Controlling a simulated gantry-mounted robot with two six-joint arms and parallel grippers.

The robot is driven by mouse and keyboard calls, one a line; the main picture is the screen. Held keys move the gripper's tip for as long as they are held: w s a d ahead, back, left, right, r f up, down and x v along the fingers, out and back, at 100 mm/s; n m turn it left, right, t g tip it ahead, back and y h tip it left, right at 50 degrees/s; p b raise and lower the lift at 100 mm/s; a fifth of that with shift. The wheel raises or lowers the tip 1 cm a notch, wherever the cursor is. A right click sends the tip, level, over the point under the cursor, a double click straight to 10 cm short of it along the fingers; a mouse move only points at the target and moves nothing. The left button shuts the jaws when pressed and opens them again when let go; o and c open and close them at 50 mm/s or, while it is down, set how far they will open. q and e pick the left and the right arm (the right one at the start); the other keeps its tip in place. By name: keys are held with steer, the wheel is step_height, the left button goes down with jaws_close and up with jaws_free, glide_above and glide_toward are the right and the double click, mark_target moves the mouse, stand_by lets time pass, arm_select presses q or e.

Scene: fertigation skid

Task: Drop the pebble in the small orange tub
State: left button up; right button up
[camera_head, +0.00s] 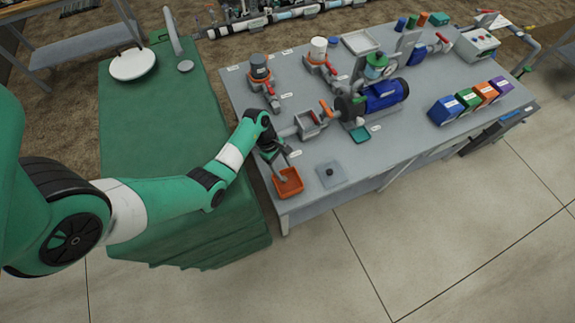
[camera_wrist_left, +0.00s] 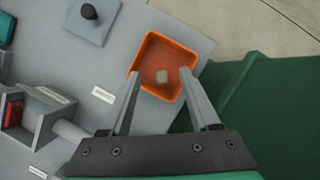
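The small orange tub (camera_head: 292,189) sits near the front left corner of the grey bench. It also shows in the left wrist view (camera_wrist_left: 190,49). A small pale pebble (camera_wrist_left: 161,76) appears inside the tub in the left wrist view; I cannot tell if it rests on the tub's floor. My left gripper (camera_head: 280,176) is just above the tub. In the left wrist view my left gripper (camera_wrist_left: 159,73) is open, its fingertips wide apart over the tub with the pebble seen between them, touching neither finger. My right gripper is not in view.
A grey plate with a dark knob (camera_head: 331,174) lies right of the tub. A grey open box fitting (camera_head: 310,122) and a blue pump motor (camera_head: 384,95) stand behind. The grey bench (camera_head: 225,83) borders a green-covered surface (camera_head: 125,120) on the left.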

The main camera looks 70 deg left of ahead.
arm_select(q)
steer(key=p+v, duration=0.3)
steer(key=v, duration=0.8)
steer(key=shift+a+r, duration=0.15)
steer(key=shift+r, duration=0.1)
stand_by(0.3)
